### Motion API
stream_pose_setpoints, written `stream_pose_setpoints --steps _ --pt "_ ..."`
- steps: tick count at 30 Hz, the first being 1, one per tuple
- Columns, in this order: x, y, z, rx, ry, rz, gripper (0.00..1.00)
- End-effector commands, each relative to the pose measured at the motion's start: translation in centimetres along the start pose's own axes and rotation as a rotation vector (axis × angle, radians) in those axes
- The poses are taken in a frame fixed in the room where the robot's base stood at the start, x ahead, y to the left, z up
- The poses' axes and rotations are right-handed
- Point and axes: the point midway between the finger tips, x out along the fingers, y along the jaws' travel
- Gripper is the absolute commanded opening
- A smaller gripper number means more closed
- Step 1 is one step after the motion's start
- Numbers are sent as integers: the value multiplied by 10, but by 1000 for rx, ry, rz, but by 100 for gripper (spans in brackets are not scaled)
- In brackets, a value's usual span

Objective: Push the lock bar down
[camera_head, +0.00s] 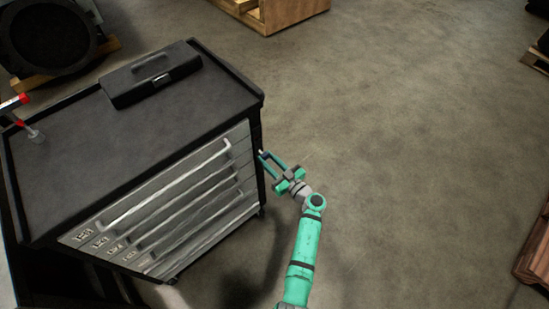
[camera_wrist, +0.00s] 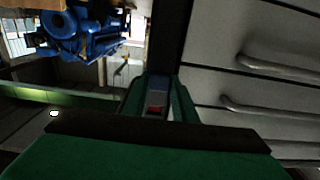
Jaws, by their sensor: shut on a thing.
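A dark tool cabinet (camera_head: 108,118) with pale grey drawers stands at the left in the head view. My green gripper (camera_head: 266,158) reaches its right front corner, fingers pointing at the cabinet's edge. In the wrist view my gripper (camera_wrist: 158,98) is shut on a narrow grey-blue piece with a red patch, which looks like part of the lock bar (camera_wrist: 155,103). The fingers hide much of it. A dark upright edge (camera_wrist: 186,25) runs beside the drawer fronts there. The rest of the bar cannot be made out in the head view.
Long drawer handles (camera_head: 165,187) stick out from the cabinet front, close to my gripper in the wrist view (camera_wrist: 275,68). A black toolbox (camera_head: 150,76) lies on the cabinet top. The floor (camera_head: 400,130) to the right is clear. A wooden crate (camera_head: 278,14) stands behind.

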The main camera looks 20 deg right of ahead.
Motion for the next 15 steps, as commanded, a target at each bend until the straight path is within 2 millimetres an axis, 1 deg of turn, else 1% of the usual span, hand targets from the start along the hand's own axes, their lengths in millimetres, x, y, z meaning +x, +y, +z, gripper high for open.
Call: stream_pose_setpoints --steps 1,6,7,8,9,15 --pt "0 -1 4 1 -8 0 0" --pt "0 -1 6 2 -11 1 0" --pt "0 -1 6 1 -11 1 32" --pt "-1 -1 6 2 -11 1 39" --pt "0 -2 6 2 -11 1 44" --pt "0 -2 4 2 -8 0 44"
